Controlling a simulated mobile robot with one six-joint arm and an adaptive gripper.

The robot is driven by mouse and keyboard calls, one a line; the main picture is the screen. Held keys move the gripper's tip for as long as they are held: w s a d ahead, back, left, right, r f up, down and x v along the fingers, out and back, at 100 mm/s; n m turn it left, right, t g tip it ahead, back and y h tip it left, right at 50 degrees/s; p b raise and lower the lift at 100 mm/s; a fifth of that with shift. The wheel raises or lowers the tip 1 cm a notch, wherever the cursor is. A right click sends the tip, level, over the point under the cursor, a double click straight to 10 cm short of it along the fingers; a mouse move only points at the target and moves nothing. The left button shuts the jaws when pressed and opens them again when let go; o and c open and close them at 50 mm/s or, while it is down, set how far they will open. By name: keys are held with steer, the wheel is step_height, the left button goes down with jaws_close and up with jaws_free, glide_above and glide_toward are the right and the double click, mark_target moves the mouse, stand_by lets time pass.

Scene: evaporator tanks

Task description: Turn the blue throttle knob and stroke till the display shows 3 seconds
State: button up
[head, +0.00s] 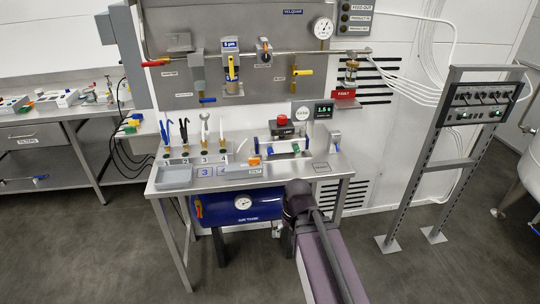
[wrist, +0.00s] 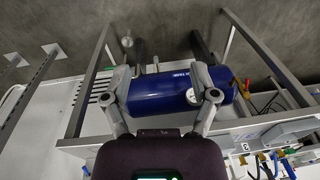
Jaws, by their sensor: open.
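A small dark display (head: 325,109) with green digits, which appear to read 1.5 s, stands at the back right of the steel bench. In front of it is a small cylinder unit (head: 289,149) with blue parts at both ends. A small fitting with a blue part (head: 335,142) stands to its right. I cannot tell which blue part is the throttle knob. My gripper (wrist: 160,72) is open and empty in the wrist view, with its fingers in front of the blue tank (wrist: 160,92). In the head view my arm hides the gripper, low before the bench's front edge.
A red button on a box (head: 282,126) stands behind the cylinder. Several handled tools (head: 203,135) stand in holders at the bench's left, behind a grey tray (head: 175,178). The tank (head: 240,206) hangs under the bench. A steel rack (head: 435,150) stands right; floor between is clear.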

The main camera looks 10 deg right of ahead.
steer(key=w+a+f+m+t+y+b, duration=0.2)
steer(key=w+a+m+t+y+b, duration=0.3)
steer(key=w, duration=0.4)
steer(key=m+t+h+b, duration=0.6)
steer(key=m+t+b, duration=0.65)
steer(key=m, duration=1.75)
glide_toward(271, 153)
steer(key=shift+s+r, duration=0.1)
steer(key=shift+s, duration=1.6)
steer(key=w, duration=1.3)
steer(key=shift+w, duration=0.4)
jaws_close()
